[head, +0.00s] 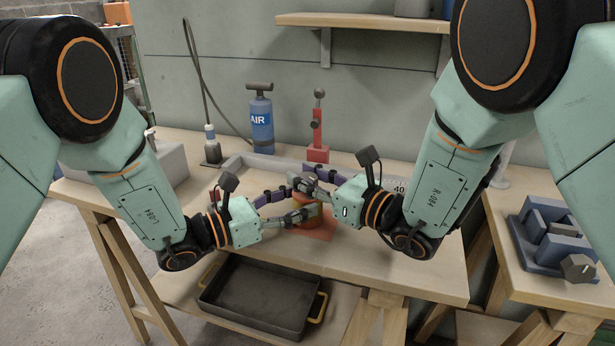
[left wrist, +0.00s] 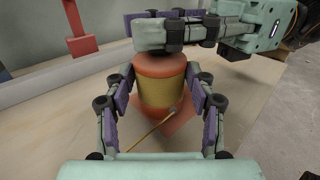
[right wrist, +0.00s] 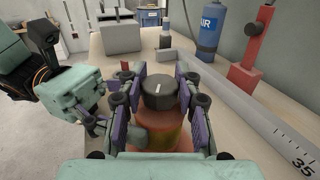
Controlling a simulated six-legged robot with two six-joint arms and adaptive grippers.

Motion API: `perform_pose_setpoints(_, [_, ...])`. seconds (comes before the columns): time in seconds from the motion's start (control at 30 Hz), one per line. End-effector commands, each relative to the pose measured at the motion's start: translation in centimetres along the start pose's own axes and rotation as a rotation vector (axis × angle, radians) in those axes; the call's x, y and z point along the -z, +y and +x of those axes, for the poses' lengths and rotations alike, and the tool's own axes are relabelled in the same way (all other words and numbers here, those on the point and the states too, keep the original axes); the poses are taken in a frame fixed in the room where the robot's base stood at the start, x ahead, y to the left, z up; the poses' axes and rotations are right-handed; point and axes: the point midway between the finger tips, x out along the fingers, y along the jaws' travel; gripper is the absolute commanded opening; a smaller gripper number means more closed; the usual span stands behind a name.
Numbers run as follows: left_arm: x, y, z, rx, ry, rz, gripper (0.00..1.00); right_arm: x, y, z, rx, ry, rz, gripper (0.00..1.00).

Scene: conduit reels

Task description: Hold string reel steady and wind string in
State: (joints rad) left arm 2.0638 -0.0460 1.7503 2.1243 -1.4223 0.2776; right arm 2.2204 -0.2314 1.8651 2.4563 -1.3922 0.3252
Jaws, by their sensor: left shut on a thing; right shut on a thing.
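The string reel (left wrist: 163,88) stands upright, with orange flanges and yellow string wound around its middle. A loose string end (left wrist: 152,132) runs from it across the red-orange base plate (head: 322,229). A dark knob (right wrist: 159,93) with a white mark sits on top of the reel. My left gripper (head: 307,207) is shut around the reel's body, with one finger on each side in the left wrist view. My right gripper (head: 318,183) is above it, shut on the knob from both sides. The fingers hide much of the reel in the head view.
A grey rail with scale marks (right wrist: 255,117) lies behind the reel. A blue air cylinder (head: 261,122) and a red lever stand (head: 317,135) stand farther back. A black tray (head: 258,293) is on the lower shelf. A blue vise-like block (head: 560,240) is on the right bench.

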Motion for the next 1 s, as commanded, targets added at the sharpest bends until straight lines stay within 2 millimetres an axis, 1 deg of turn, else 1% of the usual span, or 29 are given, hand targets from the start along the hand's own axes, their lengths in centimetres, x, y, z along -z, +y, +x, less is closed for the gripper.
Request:
perform_pose_setpoints(0.4, [0.06,0.04,0.02,-0.001,0.003,0.002,0.17,-0.05,0.03,-0.04,0.021,0.0,-0.004,0.02])
perform_pose_setpoints(0.43, [0.06,0.04,0.02,-0.001,0.003,0.002,0.17,-0.05,0.03,-0.04,0.021,0.0,-0.004,0.34])
perform_pose_setpoints(0.7, [0.04,0.03,0.01,-0.001,0.002,0.001,0.17,-0.02,0.01,-0.05,0.022,0.0,-0.003,0.57])
perform_pose_setpoints(1.0, [0.03,0.02,0.0,-0.001,0.001,0.001,0.17,0.01,-0.02,-0.11,0.022,0.001,-0.002,0.58])
